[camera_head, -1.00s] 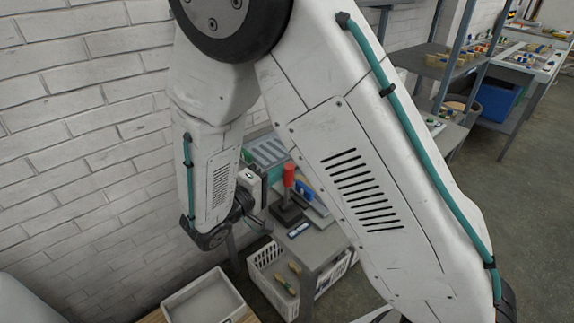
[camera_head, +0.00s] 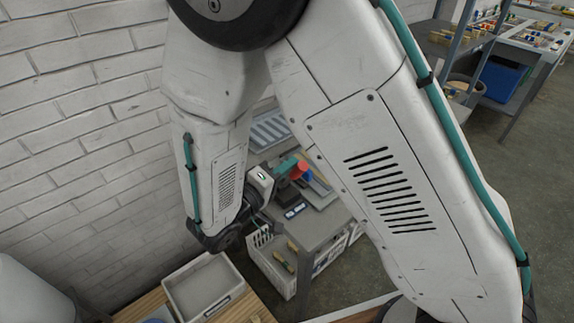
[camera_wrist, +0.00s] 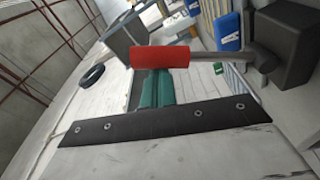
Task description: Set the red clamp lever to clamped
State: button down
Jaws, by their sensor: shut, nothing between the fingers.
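The clamp lever has a red cylindrical grip (camera_head: 300,170) and stands on a dark base at the bench. In the wrist view the red grip (camera_wrist: 158,57) lies across the picture, and its metal shaft (camera_wrist: 210,67) runs right to a dark block (camera_wrist: 285,45). My gripper's teal fingers (camera_wrist: 155,88) are shut and empty, right up against the grip's side, and seem to touch it. In the head view my gripper (camera_head: 287,165) shows as a teal piece left of the red grip. The lever's lower part is partly hidden in the head view.
A grey bench (camera_head: 315,230) carries the clamp, with a blue item (camera_head: 306,177) behind the grip. A white crate (camera_head: 268,268) stands below. A pale tray (camera_head: 203,288) is in front, and a brick wall (camera_head: 80,120) is at left.

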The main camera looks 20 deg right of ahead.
jog(key=shift+s+d+f, duration=0.1)
jog(key=shift+s, duration=0.05)
jog(key=w+a+r, duration=0.1)
jog(key=w+r, duration=0.1)
jog(key=w, duration=0.2)
jog(key=v, duration=1)
jog(key=shift+f, duration=0.15)
